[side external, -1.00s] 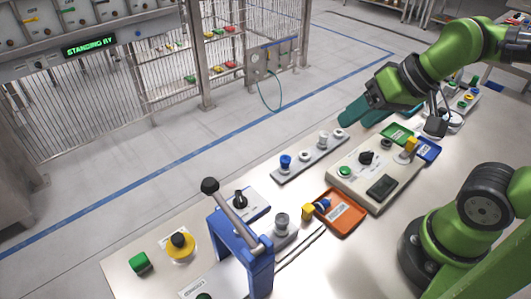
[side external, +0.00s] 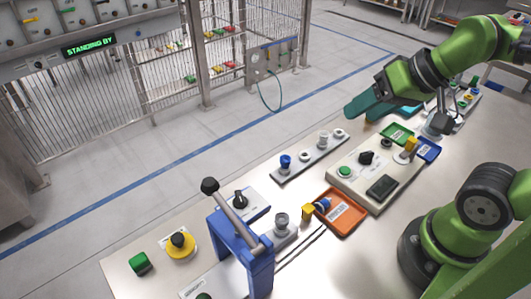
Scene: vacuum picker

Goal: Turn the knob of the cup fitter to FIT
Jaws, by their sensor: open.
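One black knob (side external: 366,157) is on the beige control box (side external: 347,190), near a green button and a dark screen. The other black knob (side external: 240,198) is on a small blue-edged plate (side external: 257,211) behind the blue lever frame. My gripper (side external: 368,111), with teal fingers, is open and empty. In the picture it is above the beige box, apart from both knobs.
A blue frame with a black-tipped lever (side external: 233,214) stands at the front. A grey rack (side external: 313,161) of cups lies behind.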

